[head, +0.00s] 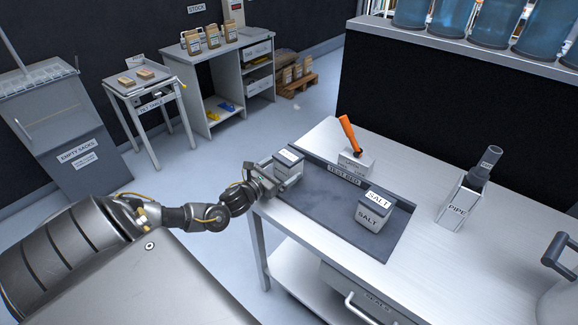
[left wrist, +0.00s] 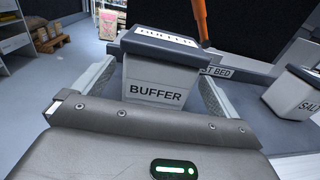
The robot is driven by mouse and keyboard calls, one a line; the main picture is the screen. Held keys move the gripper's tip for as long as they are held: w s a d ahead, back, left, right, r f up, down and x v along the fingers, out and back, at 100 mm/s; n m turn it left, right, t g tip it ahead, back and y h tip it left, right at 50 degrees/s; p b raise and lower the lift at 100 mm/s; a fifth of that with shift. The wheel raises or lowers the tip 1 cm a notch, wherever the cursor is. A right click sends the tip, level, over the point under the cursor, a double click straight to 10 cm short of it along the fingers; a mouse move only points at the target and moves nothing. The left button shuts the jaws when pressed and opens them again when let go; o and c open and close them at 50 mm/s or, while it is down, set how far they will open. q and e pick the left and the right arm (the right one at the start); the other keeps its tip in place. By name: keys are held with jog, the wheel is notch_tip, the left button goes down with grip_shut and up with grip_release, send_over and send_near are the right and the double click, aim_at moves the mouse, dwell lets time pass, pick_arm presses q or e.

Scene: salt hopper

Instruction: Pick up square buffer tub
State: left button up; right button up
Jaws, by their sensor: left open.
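The square buffer tub is a pale tub with a dark lid (head: 289,159), standing at the left end of the dark test bed (head: 318,203). My left gripper (head: 268,180) is at the tub's near side. In the left wrist view the open fingers (left wrist: 158,85) lie one on each side of the tub; I cannot tell whether they touch it. My right gripper is not in view.
A salt tub (head: 372,217) stands on the bed's right part. Behind the bed is a block with an orange handle (head: 348,131). A pipe holder (head: 459,203) stands farther right on the table. The table's left edge is close to my left gripper.

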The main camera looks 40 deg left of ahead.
aim_at(292, 162)
pick_arm(q)
jog(key=shift+w, duration=0.1)
jog(key=shift+w+a+r, duration=0.1)
jog(key=shift+w+r, duration=0.05)
jog(key=shift+w, duration=0.05)
jog(key=w, duration=0.1)
jog(key=w+p, duration=0.2)
jog(key=shift+w+d, duration=0.25)
jog(key=shift+w, duration=0.15)
jog(key=shift+w+f, duration=0.25)
jog(key=shift+w, duration=0.2)
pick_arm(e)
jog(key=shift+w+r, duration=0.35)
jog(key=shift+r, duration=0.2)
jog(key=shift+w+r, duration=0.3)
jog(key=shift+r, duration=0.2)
pick_arm(q)
jog(key=shift+s, duration=0.1)
jog(key=shift+c, duration=0.7)
jog(key=c, duration=1)
jog(key=shift+c, duration=0.6)
